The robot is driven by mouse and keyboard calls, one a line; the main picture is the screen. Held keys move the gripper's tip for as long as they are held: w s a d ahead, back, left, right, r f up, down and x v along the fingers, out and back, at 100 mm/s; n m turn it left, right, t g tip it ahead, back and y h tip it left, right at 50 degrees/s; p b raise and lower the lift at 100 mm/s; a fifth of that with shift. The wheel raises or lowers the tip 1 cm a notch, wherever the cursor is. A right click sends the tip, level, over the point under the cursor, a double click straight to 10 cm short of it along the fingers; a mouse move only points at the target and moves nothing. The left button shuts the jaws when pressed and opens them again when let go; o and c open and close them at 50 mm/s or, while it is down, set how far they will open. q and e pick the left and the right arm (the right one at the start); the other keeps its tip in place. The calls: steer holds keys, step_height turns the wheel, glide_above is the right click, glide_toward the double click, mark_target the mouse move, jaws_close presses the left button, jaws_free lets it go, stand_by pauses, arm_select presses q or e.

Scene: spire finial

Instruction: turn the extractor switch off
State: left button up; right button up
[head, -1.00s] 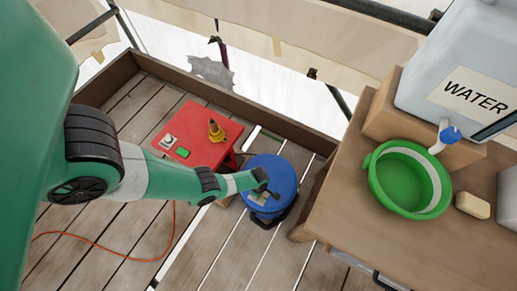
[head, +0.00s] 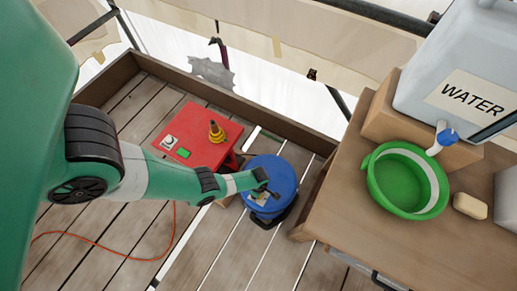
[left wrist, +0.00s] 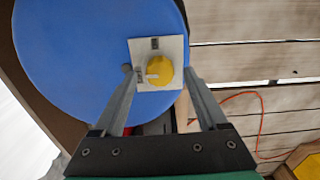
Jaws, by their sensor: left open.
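The extractor (head: 284,177) is a round blue drum on the deck, in the middle of the head view. Its blue lid (left wrist: 60,55) fills the upper left of the left wrist view. The switch is a yellow round knob (left wrist: 161,69) with a white pointer mark, on a pale square plate (left wrist: 176,47). The pointer mark faces left in that view. My left gripper (head: 268,187) is over the lid. In the left wrist view its open fingers (left wrist: 160,76) stand on either side of the knob; I cannot tell whether they touch it. My right gripper is not in view.
A wooden bench (head: 345,212) with a green bowl (head: 405,185) and a water container (head: 440,60) is at the right. An orange cable (head: 120,256) lies on the deck.

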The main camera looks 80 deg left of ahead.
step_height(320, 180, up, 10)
steer(key=p, duration=0.9)
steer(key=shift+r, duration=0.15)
